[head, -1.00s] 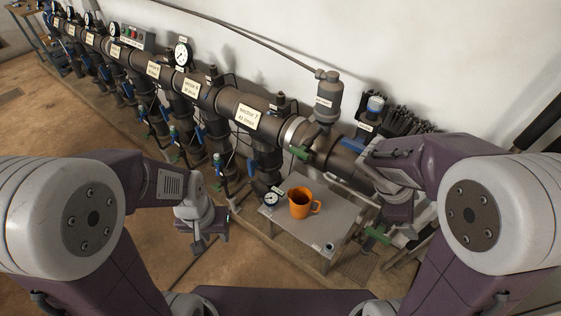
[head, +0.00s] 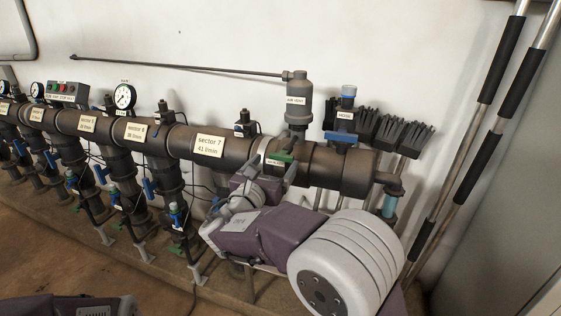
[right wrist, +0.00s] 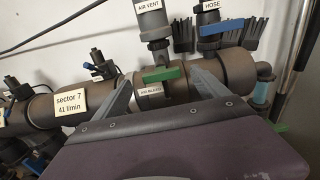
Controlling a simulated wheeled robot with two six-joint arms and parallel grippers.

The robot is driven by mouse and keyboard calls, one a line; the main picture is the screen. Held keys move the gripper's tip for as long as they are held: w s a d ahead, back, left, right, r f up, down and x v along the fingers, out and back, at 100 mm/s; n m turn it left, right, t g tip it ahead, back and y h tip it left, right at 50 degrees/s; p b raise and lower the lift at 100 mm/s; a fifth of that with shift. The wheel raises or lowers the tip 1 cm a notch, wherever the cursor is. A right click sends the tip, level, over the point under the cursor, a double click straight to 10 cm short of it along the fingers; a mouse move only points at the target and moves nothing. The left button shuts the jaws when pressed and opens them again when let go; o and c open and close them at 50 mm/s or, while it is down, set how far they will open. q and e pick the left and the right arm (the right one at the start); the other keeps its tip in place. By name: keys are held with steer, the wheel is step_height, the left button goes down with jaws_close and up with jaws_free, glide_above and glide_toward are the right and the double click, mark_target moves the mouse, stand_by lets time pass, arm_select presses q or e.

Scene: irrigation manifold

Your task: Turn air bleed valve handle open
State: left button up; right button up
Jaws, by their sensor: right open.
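The air bleed valve has a green handle (head: 281,158) on the pipe near its right end, below the air vent. The green handle also shows in the right wrist view (right wrist: 163,74), lying across the pipe above a label that seems to read "AIR BLEED". My right gripper (right wrist: 157,76) is open, with one finger to the left of the handle and the other to the right, and nothing held. In the head view my right gripper (head: 267,172) is just below the handle, partly hidden by its own wrist. I cannot tell whether the fingers touch it. My left gripper is out of view.
The air vent (head: 298,100) stands above the handle. A blue-handled hose valve (head: 345,136) is to its right, with dark brushes (head: 385,130) behind. The sector 7 label (head: 209,145) is on the pipe to the left. Long poles (head: 487,110) lean at right.

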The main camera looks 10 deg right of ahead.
mark_target(283, 159)
steer(key=x, duration=0.6)
steer(key=shift+b, duration=0.4)
steer(key=shift+s, duration=0.1)
steer(key=c, duration=1.4)
steer(key=shift+f+m+b, duration=0.3)
steer(key=shift+m+b, duration=0.6)
steer(key=shift+b, duration=0.25)
steer(key=m+b, duration=1)
steer(key=shift+s+d+f, duration=0.15)
steer(key=shift+d+f, duration=0.1)
steer(key=m+b, duration=0.3)
steer(key=shift+m, duration=0.4)
steer(key=shift+m+b, duration=0.95)
steer(key=shift+m, duration=0.15)
steer(key=shift+r, duration=0.1)
